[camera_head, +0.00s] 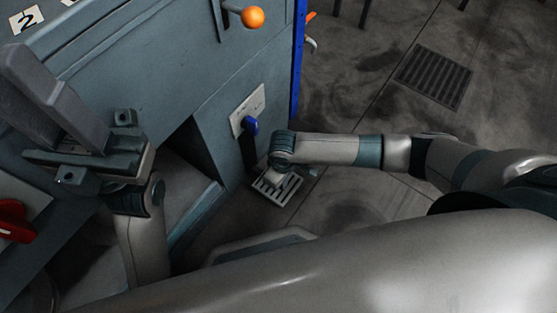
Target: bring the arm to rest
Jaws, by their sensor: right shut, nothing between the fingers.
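My right gripper (32,72) is large in the left part of the head view. Its two dark grey fingers lie together, pointing to the upper left, with nothing between them. They are in front of the grey machine (165,80), and I cannot tell whether they touch it. The wrist below is upright and pale. A second arm reaches from the right edge to the middle, ending at a teal joint beside the machine's lower corner. The gripper at its end is too small and too hidden to read.
The machine carries an orange ball knob (252,17), a blue switch (251,126) and a red knob (14,222). A dark opening lies in its lower front. Bare concrete floor (350,80) with a drain grate (435,76) lies to the right.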

